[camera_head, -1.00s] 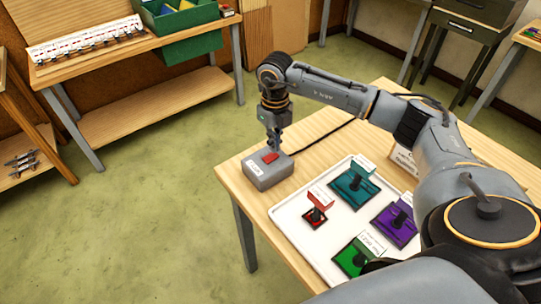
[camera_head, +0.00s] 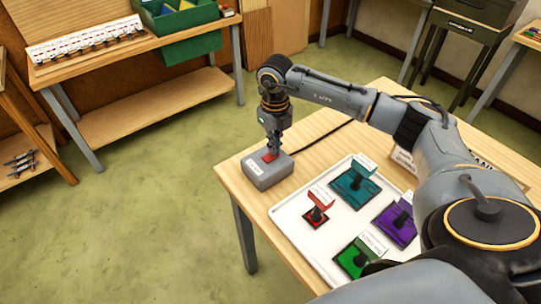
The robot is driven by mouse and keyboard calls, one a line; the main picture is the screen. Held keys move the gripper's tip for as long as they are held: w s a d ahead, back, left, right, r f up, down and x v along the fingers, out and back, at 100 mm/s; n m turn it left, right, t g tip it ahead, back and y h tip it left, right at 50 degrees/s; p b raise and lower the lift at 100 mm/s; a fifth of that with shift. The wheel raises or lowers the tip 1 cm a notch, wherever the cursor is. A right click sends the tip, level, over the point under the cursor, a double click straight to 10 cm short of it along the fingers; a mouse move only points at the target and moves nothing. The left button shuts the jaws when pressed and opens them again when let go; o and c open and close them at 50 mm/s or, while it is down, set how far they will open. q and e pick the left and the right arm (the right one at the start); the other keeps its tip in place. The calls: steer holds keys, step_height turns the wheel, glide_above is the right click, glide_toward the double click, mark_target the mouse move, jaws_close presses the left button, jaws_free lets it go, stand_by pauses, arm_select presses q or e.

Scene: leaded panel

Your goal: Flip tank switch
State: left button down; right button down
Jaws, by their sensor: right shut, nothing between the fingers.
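A grey switch box (camera_head: 267,174) with a white label on its front and a red rocker switch (camera_head: 270,156) on top sits at the left corner of the wooden table (camera_head: 236,190). A black cord runs from it toward the back right. My right gripper (camera_head: 273,151) points straight down over the box, shut and empty. Its fingertips are at the red switch and appear to touch it, partly hiding it. Which way the switch is tilted is too small to tell. My left gripper is not in view.
A white tray (camera_head: 284,214) beside the box holds teal (camera_head: 354,187), red (camera_head: 316,214), purple (camera_head: 397,223) and green (camera_head: 356,258) pieces with black knobs and labels. A sign stands behind it, partly hidden by my arm. Open floor lies left.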

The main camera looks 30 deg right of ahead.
steer(key=shift+f, duration=0.4)
steer(key=shift+r, duration=0.1)
steer(key=shift+r+p, duration=2)
steer(key=shift+r, duration=1.5)
